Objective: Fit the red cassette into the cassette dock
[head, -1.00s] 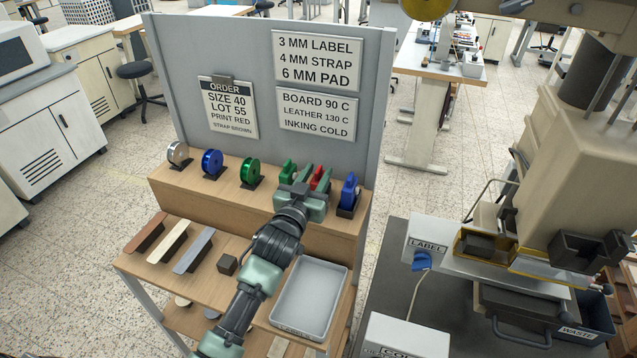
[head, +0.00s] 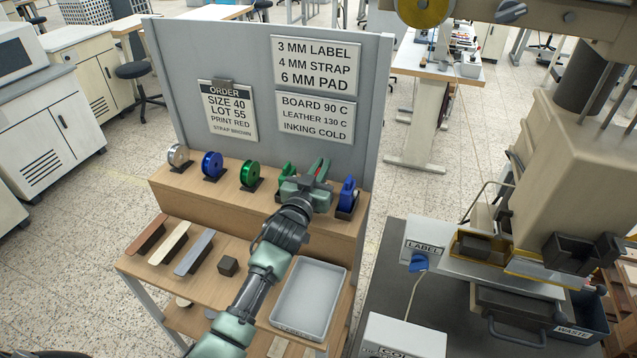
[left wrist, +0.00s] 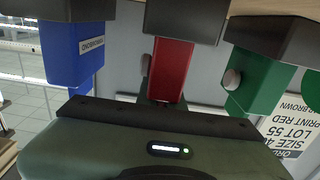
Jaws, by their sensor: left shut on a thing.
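The red cassette (left wrist: 170,70) stands in a dark holder on the raised shelf, between a blue cassette (left wrist: 75,55) and a green cassette (left wrist: 255,80). My left gripper (head: 316,174) is shut on the red cassette and hides nearly all of it in the head view. In the left wrist view, which is upside down, the cassette's dark holder (left wrist: 185,20) is still at its base. I cannot pick out the cassette dock for certain. My right gripper is not in view.
Blue (head: 213,164) and green (head: 250,173) reels stand left on the shelf (head: 230,205). A grey tray (head: 309,297) lies below. The upright sign board (head: 230,60) is close behind the cassettes. The press (head: 560,170) is at right, with a waste bin (head: 572,330).

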